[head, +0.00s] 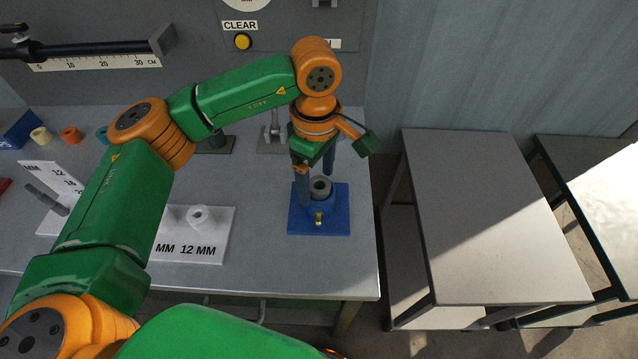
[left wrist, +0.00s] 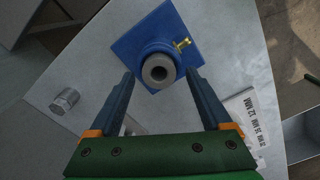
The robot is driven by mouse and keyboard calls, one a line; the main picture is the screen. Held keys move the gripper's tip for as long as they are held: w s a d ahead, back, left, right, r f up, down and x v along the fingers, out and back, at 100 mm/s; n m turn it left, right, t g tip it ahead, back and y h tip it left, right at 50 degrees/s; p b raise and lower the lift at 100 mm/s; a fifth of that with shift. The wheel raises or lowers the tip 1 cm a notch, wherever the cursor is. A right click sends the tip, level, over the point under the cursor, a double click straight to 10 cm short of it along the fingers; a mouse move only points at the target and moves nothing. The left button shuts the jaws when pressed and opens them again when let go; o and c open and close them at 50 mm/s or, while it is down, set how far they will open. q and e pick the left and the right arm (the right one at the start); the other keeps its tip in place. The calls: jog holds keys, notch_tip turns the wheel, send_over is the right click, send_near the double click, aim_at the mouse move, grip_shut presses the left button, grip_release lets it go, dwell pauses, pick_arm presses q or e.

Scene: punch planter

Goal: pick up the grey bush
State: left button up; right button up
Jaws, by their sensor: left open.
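The grey bush (head: 320,187) is a short ring with a dark round hole. It sits upright in the round holder of a blue base (head: 331,222) near the right edge of the bench. In the left wrist view the grey bush (left wrist: 158,70) shows from above, beyond and between the fingertips. My left gripper (head: 316,187) points down over the blue base, with its fingers around the holder in the picture. It is open and empty in the left wrist view (left wrist: 166,85). I cannot tell if a finger touches the holder. My right gripper is not in view.
A brass screw (head: 319,218) sticks out of the holder's front. A white board marked 12 MM (head: 215,249) with a white bush (head: 198,216) lies to the left. A metal cylinder (left wrist: 64,101) stands on the bench. A grey side table (head: 480,215) to the right is clear.

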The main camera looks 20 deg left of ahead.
pick_arm(q)
grip_shut()
dwell(0.3)
